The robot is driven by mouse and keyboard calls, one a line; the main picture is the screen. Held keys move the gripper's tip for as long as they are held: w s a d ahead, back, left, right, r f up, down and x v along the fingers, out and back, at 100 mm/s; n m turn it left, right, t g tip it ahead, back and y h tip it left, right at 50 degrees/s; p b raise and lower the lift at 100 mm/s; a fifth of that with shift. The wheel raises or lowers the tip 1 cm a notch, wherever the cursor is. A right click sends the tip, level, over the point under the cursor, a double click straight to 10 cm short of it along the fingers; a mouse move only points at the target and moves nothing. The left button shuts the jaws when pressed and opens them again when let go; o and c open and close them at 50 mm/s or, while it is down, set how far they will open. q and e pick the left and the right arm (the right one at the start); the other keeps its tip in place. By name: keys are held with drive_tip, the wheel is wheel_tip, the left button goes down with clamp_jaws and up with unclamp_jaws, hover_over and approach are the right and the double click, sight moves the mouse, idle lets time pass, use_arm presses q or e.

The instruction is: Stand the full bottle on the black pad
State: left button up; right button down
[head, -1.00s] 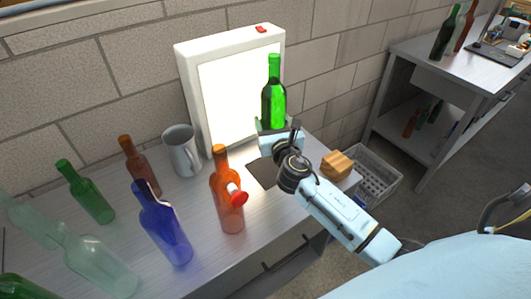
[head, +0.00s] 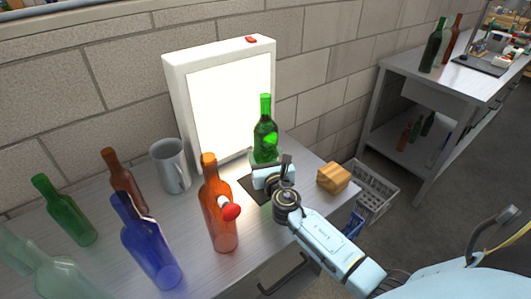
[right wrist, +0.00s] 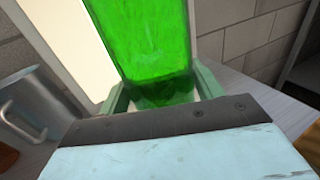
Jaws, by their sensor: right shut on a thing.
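The green bottle (head: 265,137) stands upright in front of the lit panel. My right gripper (head: 265,158) is shut on its lower part. In the right wrist view the bottle (right wrist: 152,45) sits between the pale green fingers (right wrist: 160,95), slightly tilted in the picture. The black pad (head: 250,186) lies flat on the bench, partly hidden by my right gripper and wrist. The bottle's base is hidden by the gripper in the head view, so I cannot tell whether it touches anything. My left gripper is not in view.
The white light box (head: 172,110) stands behind the bottle. A grey mug (head: 170,165) and an orange bottle (head: 218,215) with a red-tipped piece are left of the pad. A wooden block (head: 333,177) is to the right. Blue, brown and green bottles crowd the left.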

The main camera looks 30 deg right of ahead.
drive_tip(key=shift+w, duration=0.1)
idle(0.3)
drive_tip(key=shift+f, duration=0.2)
drive_tip(key=shift+c, duration=1.4)
unclamp_jaws()
drive_tip(key=shift+f, duration=0.15)
drive_tip(key=shift+s+a, duration=0.1)
drive_tip(key=shift+s, duration=0.25)
drive_tip(key=v, duration=1.1)
drive_tip(key=shift+s+p, duration=0.25)
drive_tip(key=shift+p, duration=0.05)
